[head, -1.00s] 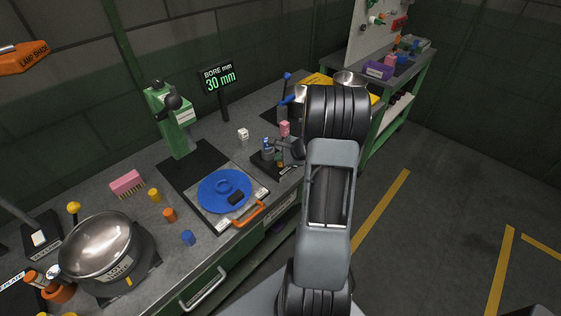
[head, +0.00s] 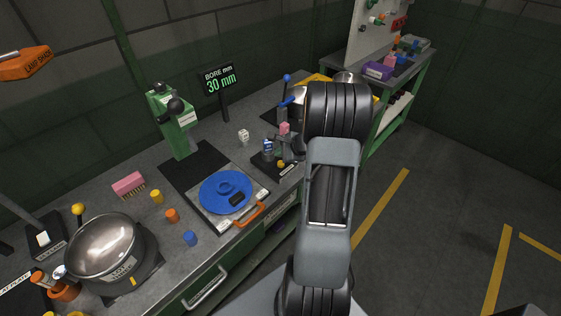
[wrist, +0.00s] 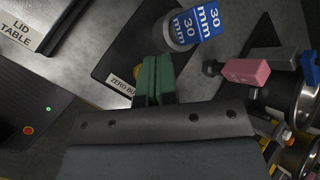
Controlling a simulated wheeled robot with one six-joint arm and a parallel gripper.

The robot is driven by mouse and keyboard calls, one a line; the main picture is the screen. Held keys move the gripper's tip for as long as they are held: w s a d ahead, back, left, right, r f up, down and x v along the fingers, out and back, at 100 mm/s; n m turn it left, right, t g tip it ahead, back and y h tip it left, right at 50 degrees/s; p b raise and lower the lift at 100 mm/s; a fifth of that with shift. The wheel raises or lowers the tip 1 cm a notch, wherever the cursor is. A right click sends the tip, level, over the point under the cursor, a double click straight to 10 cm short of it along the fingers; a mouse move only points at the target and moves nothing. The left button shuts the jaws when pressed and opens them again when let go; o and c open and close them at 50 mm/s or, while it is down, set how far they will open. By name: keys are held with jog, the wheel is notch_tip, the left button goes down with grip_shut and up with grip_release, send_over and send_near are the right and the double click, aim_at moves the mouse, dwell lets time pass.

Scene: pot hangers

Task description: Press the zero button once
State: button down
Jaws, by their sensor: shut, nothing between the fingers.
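My gripper (wrist: 155,60) has green fingers closed together, empty, over the plate at the button. I cannot tell whether the fingertips touch it. In the head view my arm hides much of the gripper.
A grey cylinder with a blue 30 mm label (wrist: 185,30) stands on the plate close to my fingertips. A pink block (wrist: 246,72) lies to their right. A blue lid (head: 225,190) lies on the bench to the left.

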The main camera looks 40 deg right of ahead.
aim_at(281, 164)
jog(key=shift+r+p, duration=1.05)
jog(key=shift+r, duration=0.8)
jog(key=shift+s+a+f, duration=0.1)
jog(key=s+n, duration=0.1)
jog(key=s+a+f+n+g, duration=0.1)
jog(key=s+a+g, duration=0.1)
jog(key=shift+a+f+n+y, duration=0.1)
jog(key=shift+f+n+y, duration=0.15)
jog(key=shift+n+y, duration=0.15)
jog(key=s+a+r+n+g+h, duration=0.1)
jog(key=s+a+r+n+h, duration=0.1)
jog(key=s+a+r+n, duration=0.5)
jog(key=s+a+r+n+g+h, duration=0.1)
jog(key=s+a+r+n+h, duration=0.1)
jog(key=s+a+r+n, duration=0.5)
jog(key=a+r+n, duration=0.2)
jog(key=a+n, duration=0.3)
jog(key=a, duration=0.1)
jog(key=shift+a+r+n, duration=0.25)
jog(key=shift+a+n, duration=0.05)
jog(key=shift+n, duration=0.1)
